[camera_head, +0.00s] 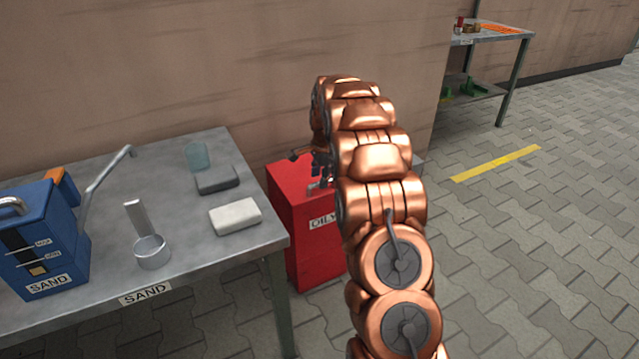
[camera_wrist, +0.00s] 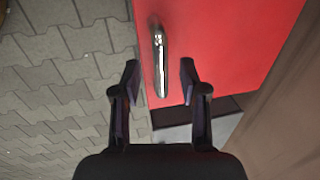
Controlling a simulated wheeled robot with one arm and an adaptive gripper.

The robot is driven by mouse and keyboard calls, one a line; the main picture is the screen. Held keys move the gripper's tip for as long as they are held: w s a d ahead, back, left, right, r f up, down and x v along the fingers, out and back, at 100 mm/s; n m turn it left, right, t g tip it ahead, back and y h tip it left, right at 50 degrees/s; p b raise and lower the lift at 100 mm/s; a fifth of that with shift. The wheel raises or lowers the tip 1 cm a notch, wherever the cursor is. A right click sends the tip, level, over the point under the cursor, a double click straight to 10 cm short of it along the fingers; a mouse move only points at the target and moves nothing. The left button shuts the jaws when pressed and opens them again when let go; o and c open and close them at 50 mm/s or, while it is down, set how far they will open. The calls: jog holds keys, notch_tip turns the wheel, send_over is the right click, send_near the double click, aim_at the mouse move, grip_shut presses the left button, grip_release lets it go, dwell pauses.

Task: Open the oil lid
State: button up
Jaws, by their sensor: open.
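The red bin (camera_head: 299,232) with a label beginning "OILY" stands on the floor to the right of the table. My copper-coloured arm covers its right part. In the wrist view its red lid (camera_wrist: 230,45) carries a shiny metal handle (camera_wrist: 160,62) near the edge. My gripper (camera_wrist: 160,80) is open, with one finger on each side of the handle's lower end in that view. I cannot tell whether the fingers touch it. In the head view my gripper (camera_head: 318,168) is over the bin's top, partly hidden by my arm. The lid looks shut.
The grey table (camera_head: 188,262) marked "SAND" stands left of the bin, with a blue box (camera_head: 45,240), a metal scoop (camera_head: 151,250), a white block (camera_head: 235,216) and a dark block (camera_head: 217,180). A wall is behind.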

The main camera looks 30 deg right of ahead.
jog(key=shift+w+f, duration=0.2)
jog(key=shift+f, duration=0.7)
grip_shut()
